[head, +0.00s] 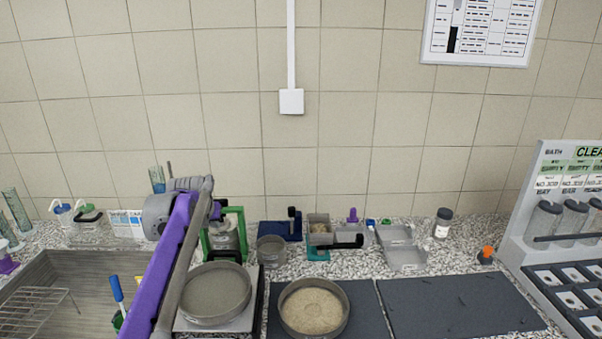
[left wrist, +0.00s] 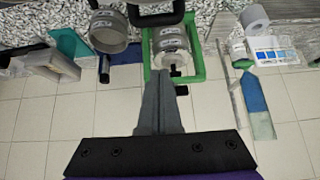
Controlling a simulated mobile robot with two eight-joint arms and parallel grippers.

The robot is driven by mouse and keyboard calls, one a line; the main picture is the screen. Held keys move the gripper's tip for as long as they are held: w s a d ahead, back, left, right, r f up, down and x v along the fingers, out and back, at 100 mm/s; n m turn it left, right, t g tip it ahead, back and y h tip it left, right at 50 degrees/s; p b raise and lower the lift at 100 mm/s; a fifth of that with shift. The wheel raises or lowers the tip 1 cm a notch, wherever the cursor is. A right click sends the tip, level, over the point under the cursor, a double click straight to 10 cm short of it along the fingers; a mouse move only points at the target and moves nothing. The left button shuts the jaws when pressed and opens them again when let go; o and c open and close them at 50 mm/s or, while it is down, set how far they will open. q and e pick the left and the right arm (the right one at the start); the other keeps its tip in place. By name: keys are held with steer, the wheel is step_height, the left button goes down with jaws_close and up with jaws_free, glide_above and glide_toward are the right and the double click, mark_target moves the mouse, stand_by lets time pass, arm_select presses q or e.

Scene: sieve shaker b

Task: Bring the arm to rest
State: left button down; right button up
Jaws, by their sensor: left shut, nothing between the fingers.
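My left arm's purple and grey links rise from the bottom of the head view, left of centre, and pass in front of the counter. In the left wrist view my left gripper (left wrist: 160,95) has its fingers together with nothing between them. It points towards the green-framed shaker (left wrist: 199,73), which holds a metal cylinder. The shaker also shows in the head view (head: 243,233), partly hidden behind my arm. In the head view the fingers are hard to make out. My right gripper is in neither view.
A grey sieve pan (head: 216,293) and a sieve of sand-coloured grains (head: 313,308) stand close to the right of my arm. A sink (head: 60,275) with a wire rack (head: 35,308) lies left. A dark mat (head: 460,305) at right is mostly clear.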

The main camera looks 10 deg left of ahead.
arm_select(q)
steer(key=s+d+f+m+h, duration=0.1)
steer(key=s+d+f, duration=0.2)
steer(key=s+d, duration=0.5)
steer(key=s+d+f, duration=0.3)
steer(key=s+d, duration=0.3)
steer(key=s, duration=0.4)
steer(key=s+d+f, duration=0.3)
steer(key=s+f, duration=0.3)
steer(key=s, duration=0.3)
steer(key=s+d+f+m+g, duration=0.1)
steer(key=s+d+f, duration=0.2)
steer(key=s+f, duration=0.3)
steer(key=s, duration=0.2)
steer(key=shift+s+m+g+h, duration=0.3)
steer(key=shift+s+h, duration=0.05)
steer(key=shift+h, duration=0.05)
